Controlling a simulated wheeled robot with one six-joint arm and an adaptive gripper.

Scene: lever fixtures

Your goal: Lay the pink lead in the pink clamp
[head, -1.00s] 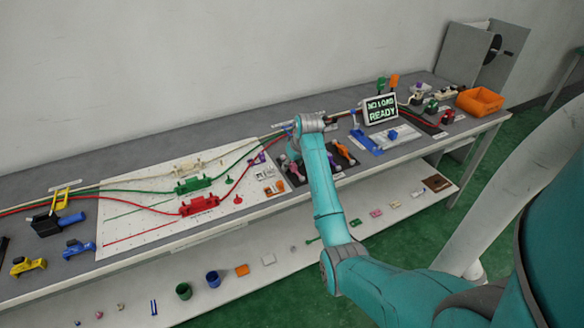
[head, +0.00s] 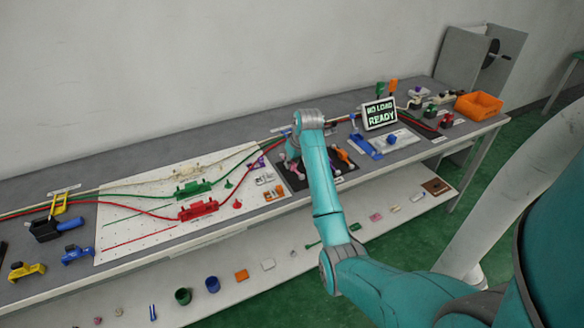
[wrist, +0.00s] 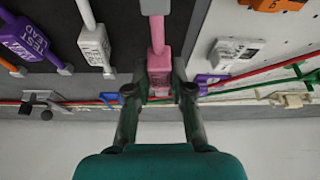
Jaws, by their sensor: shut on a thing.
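My gripper (wrist: 161,72) is shut on the lower pink block, with a finger on either side. The lead is over or at the dark mat (wrist: 120,30); I cannot tell if it touches it. In the head view my arm hides the gripper tips. A small pinkish part (head: 300,172) shows beside the arm on the dark mat. I cannot make out the pink clamp for certain.
A purple lead (wrist: 30,40) and a white lead (wrist: 94,45) lie left of the pink one in the wrist view. A white board (head: 135,225) holds a green clamp (head: 192,188) and a red clamp (head: 198,210) with cables. A screen (head: 380,113) stands right of my arm.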

